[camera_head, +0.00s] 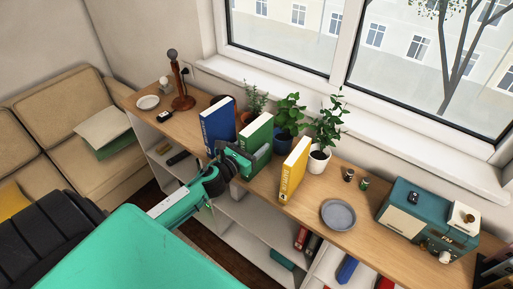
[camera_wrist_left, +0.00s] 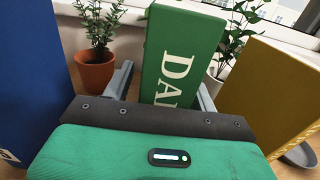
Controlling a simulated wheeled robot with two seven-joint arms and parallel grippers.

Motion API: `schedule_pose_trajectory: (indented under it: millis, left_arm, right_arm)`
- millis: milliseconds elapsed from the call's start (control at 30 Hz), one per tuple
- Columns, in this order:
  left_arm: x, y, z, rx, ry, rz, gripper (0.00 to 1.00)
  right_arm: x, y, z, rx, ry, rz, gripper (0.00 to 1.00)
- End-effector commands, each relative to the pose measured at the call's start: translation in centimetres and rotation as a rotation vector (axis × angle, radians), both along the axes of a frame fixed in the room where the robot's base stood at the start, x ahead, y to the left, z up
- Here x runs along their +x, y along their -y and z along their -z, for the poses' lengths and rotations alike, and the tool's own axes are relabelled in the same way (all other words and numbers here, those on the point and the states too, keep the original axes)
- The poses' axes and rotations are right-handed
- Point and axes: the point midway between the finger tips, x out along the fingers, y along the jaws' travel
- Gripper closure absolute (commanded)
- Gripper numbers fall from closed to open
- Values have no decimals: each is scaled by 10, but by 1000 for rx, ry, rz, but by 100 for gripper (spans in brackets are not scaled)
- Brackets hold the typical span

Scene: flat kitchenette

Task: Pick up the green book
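The green book (camera_head: 257,131) stands upright on the wooden shelf top (camera_head: 310,208), between a blue book (camera_head: 217,124) and a yellow book (camera_head: 294,170). My left gripper (camera_head: 246,158) is at the near, lower part of the green book. In the left wrist view the green book (camera_wrist_left: 180,58) stands between the two spread fingers of my left gripper (camera_wrist_left: 165,92). A gap shows between the left finger and the book; the right finger is close to the book's edge. The gripper is open. My right gripper is not in view.
Potted plants (camera_head: 288,115) stand behind the books by the window. A grey plate (camera_head: 339,214), small cups and a teal radio-like box (camera_head: 424,218) are on the right. A lamp-like stand (camera_head: 179,88) is at the left end. A sofa (camera_head: 62,125) is at far left.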

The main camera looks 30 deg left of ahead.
Motion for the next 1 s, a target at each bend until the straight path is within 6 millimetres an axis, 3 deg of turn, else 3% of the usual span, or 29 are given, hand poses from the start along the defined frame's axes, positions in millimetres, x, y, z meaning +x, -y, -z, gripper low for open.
schedule_pose_trajectory:
  millis: [33,300,767,1000]
  left_arm:
    - [0,0,0,0,0,0,50]
    - [0,0,0,0,0,0,100]
    - [0,-1,-7,2,3,0,100]
    - [0,0,-31,6,6,3,100]
  right_arm:
    - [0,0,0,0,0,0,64]
    - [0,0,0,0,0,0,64]
    - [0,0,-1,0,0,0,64]
    - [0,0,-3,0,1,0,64]
